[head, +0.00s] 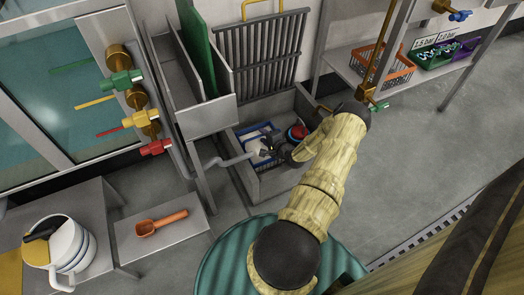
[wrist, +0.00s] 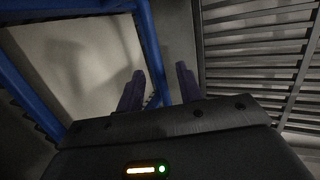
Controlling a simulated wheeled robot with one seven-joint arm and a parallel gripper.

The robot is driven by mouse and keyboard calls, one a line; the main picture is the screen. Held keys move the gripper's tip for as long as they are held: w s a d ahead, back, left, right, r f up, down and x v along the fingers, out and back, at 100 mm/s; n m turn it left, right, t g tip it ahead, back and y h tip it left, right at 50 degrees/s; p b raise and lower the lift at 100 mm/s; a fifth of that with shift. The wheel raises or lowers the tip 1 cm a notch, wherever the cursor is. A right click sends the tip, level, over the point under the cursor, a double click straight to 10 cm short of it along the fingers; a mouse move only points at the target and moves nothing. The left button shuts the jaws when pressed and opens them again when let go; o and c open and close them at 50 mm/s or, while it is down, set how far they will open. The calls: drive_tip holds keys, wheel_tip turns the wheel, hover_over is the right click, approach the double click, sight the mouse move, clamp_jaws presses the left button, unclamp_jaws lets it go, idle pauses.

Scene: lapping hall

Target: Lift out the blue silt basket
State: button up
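The blue silt basket (head: 250,131) sits low in a grey open-topped pit, with pale content or floor showing inside its rim. In the wrist view its blue bars (wrist: 148,38) run along the left and down the middle. My gripper (head: 266,151) is at the basket's near right part in the head view. In the wrist view my gripper (wrist: 160,68) has its two dark fingers apart, with a blue bar seen in the gap between them. I cannot tell whether the fingers touch the bar. My arm hides part of the pit and basket.
A slatted grate (head: 268,55) leans upright behind the pit. A bent grey pipe (head: 222,161) reaches over the pit's left side. A metal rack with a green board (head: 199,50) stands at left. An orange scoop (head: 161,223) and white jug (head: 66,248) are at lower left. The floor at right is clear.

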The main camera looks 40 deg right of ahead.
drive_tip(key=b+x, duration=0.2)
drive_tip(key=x, duration=0.1)
drive_tip(key=shift+w, duration=0.3)
drive_tip(key=shift+c, duration=0.3)
clamp_jaws()
idle(1.3)
